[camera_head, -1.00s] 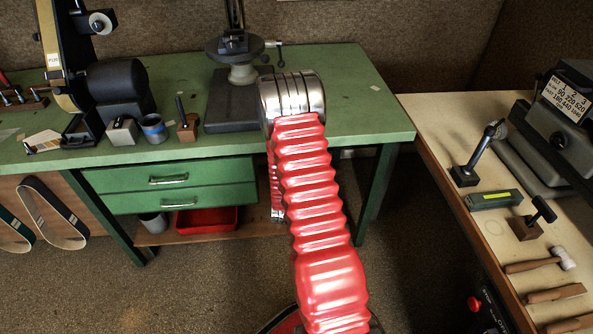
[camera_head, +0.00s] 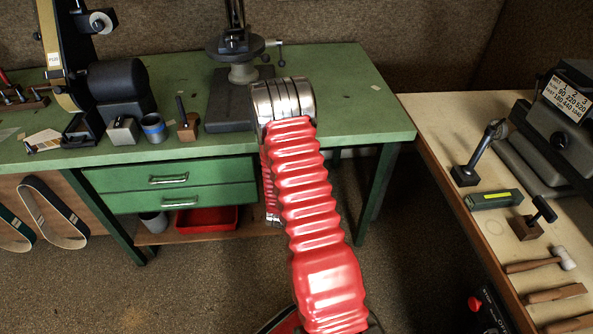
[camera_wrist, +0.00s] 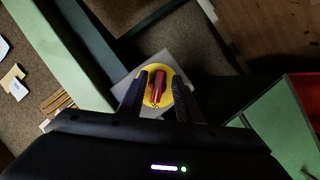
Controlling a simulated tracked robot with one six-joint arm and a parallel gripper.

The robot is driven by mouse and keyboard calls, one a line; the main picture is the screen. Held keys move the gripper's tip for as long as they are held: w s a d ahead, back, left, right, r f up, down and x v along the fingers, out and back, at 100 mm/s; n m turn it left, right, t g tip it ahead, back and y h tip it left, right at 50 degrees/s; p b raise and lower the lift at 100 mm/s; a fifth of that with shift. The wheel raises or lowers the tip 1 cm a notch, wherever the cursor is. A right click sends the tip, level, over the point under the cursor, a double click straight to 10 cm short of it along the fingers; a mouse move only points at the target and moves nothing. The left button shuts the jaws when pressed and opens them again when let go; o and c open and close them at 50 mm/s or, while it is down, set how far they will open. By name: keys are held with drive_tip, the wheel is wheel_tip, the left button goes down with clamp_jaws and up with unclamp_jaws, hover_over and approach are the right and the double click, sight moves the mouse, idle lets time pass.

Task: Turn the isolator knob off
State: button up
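The isolator knob (camera_wrist: 157,86) shows in the wrist view as a red handle on a round yellow plate (camera_wrist: 167,97). The plate sits on a grey box (camera_wrist: 149,66). My gripper (camera_wrist: 159,80) has its two dark fingers apart, one on each side of the red handle as seen from the wrist. I cannot tell how far the fingertips stand from the knob, and I see no clear contact. In the head view the knob and my gripper are hidden behind my red arm and the bench.
A green bench (camera_head: 340,110) with drawers stands ahead, with a drill press (camera_head: 240,60) and a belt sander (camera_head: 110,85) on it. A pale side bench (camera_head: 440,120) with hand tools is at the right. A red tray (camera_head: 205,219) lies on the lower shelf.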

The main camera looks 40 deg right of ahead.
drive_tip(key=shift+w+r, duration=0.1)
drive_tip(key=shift+r, duration=0.05)
drive_tip(key=v, duration=1.3)
drive_tip(key=shift+s+a, duration=0.25)
drive_tip(key=shift+a, duration=0.1)
